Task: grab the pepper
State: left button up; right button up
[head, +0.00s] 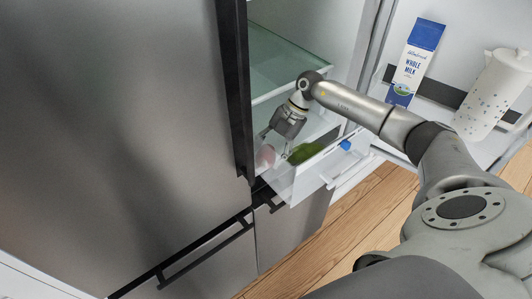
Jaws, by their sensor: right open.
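A green pepper (306,152) lies in the open drawer (309,179) at the bottom of the fridge, in the head view. A pinkish round item (265,156) lies to its left in the same drawer. My right gripper (273,146) reaches into the fridge, pointing down over the drawer, between the pink item and the pepper. It is open, with its fingers apart. Whether a finger touches the pepper cannot be told. My left gripper does not show.
The closed steel fridge door (120,130) fills the left side. A glass shelf (285,65) is above the drawer. The open door's rack holds a milk carton (412,65) and a white speckled pitcher (493,95). A small blue item (346,145) is at the drawer's right edge.

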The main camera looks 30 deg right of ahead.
jog(key=shift+f, duration=0.2)
jog(key=c, duration=0.7)
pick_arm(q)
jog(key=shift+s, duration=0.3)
pick_arm(e)
jog(key=shift+r, duration=0.15)
